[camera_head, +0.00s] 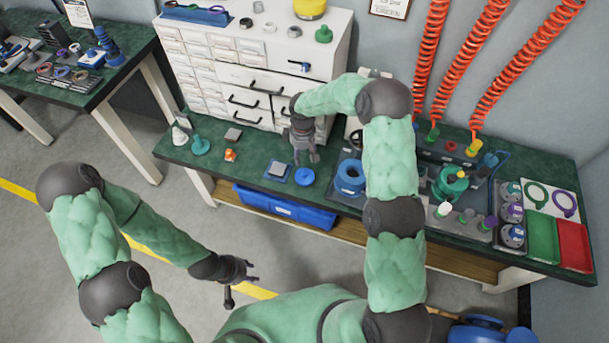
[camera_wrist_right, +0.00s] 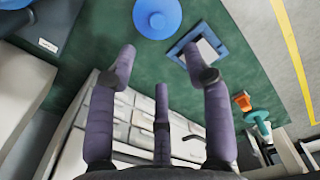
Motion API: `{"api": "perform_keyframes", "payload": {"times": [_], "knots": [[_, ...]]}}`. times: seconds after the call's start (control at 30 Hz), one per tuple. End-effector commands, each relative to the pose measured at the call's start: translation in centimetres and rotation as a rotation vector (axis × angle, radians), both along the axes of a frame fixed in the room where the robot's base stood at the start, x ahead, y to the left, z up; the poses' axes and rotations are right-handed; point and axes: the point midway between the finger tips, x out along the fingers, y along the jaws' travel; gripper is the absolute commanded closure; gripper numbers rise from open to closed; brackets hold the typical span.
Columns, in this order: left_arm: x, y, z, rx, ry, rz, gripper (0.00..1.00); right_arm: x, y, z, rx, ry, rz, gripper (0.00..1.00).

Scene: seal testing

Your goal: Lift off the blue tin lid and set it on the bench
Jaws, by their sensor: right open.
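The round blue lid (camera_head: 304,176) with a small knob appears to lie flat on the green bench top (camera_head: 334,210), near its front edge. It also shows at the top of the right wrist view (camera_wrist_right: 157,18). My right gripper (camera_head: 306,160) is just behind the lid, with its fingers spread and empty; the wrist view shows the lid beyond the fingertips (camera_wrist_right: 160,58), not between them. A blue ring-shaped or open-topped round thing (camera_head: 351,177), possibly the tin, stands to the right, partly hidden by my right arm. My left gripper (camera_head: 246,272) is empty over the floor, fingers parted.
A blue square frame (camera_head: 280,172) with a pale centre lies just left of the lid. An orange piece (camera_head: 230,155) and a teal cone (camera_head: 200,145) stand further left. A white drawer cabinet (camera_head: 250,75) stands behind. Bare bench shows between these small things.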

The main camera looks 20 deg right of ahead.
Motion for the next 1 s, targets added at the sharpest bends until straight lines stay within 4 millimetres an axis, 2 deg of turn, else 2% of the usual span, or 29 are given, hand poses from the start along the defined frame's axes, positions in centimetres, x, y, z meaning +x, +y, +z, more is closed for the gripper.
{"api": "perform_keyframes", "payload": {"times": [0.17, 0.4, 0.63, 0.9, 1.0], "knots": [[0.0, 0.0, -0.6, 0.000, 0.000, 0.000, 0.60, 0.0, -0.1, -1.6, -0.005, 0.005, 0.004, 0.50], [0.0, 0.0, -1.7, 0.000, 0.001, 0.000, 0.60, 0.0, -0.1, -5.1, -0.005, 0.004, 0.005, 0.50], [0.0, 0.0, -2.2, 0.000, 0.001, 0.000, 0.60, -0.2, -0.2, -6.4, -0.003, 0.002, 0.002, 0.50], [0.0, 0.0, -4.0, 0.000, 0.001, 0.000, 0.60, -0.7, -0.5, -10.1, -0.003, 0.002, 0.003, 0.50], [0.0, 0.0, -4.1, 0.000, 0.001, 0.000, 0.60, -0.7, -0.5, -10.7, -0.003, 0.002, 0.003, 0.50]]}}
